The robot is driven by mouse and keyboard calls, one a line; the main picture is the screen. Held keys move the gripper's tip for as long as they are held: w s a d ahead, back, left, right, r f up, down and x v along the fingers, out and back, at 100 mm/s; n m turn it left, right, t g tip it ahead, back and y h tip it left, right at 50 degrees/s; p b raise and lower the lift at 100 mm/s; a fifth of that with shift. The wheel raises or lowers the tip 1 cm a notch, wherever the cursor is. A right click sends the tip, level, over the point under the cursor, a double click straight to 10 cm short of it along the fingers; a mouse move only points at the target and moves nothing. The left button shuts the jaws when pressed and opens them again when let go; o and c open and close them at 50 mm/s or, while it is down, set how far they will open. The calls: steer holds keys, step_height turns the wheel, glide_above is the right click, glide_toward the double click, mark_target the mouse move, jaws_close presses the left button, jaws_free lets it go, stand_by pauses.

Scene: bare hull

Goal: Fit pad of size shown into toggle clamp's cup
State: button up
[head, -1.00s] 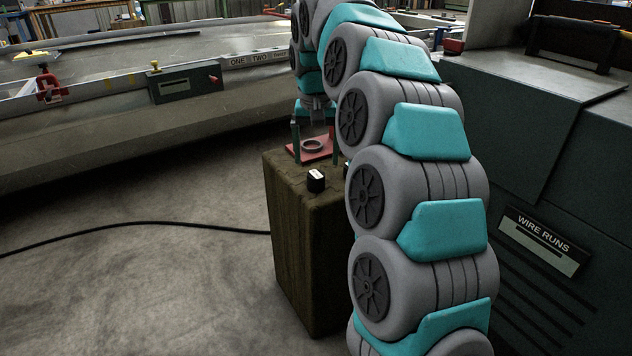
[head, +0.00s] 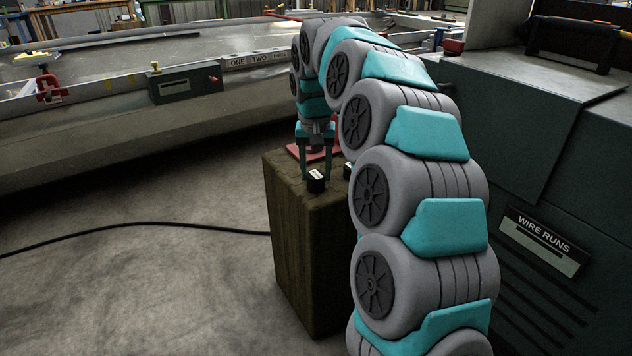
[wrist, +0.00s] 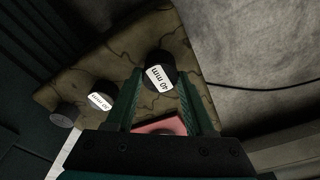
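A black round pad (head: 316,184) with a white label stands on the near left part of a brown block's top. In the wrist view its label reads 40 mm (wrist: 160,78). My gripper (head: 315,178) points down over this pad, fingers apart on either side of it; I cannot tell if they touch it. A second black pad (wrist: 101,97) with a label I cannot read clearly stands to its left in the wrist view, and a third dark round piece (wrist: 63,116) lies beyond. A red clamp-like fitting (head: 48,85) sits on the long grey hull at left; its cup is not discernible.
The brown block (head: 300,240) also bears a red plate (head: 300,151), mostly hidden behind my gripper. A dark cabinet marked WIRE RUNS (head: 540,240) stands at right. A black cable (head: 130,227) crosses the open floor. A labelled box (head: 185,85) is on the hull's side.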

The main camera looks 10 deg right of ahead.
jaws_close()
stand_by(0.3)
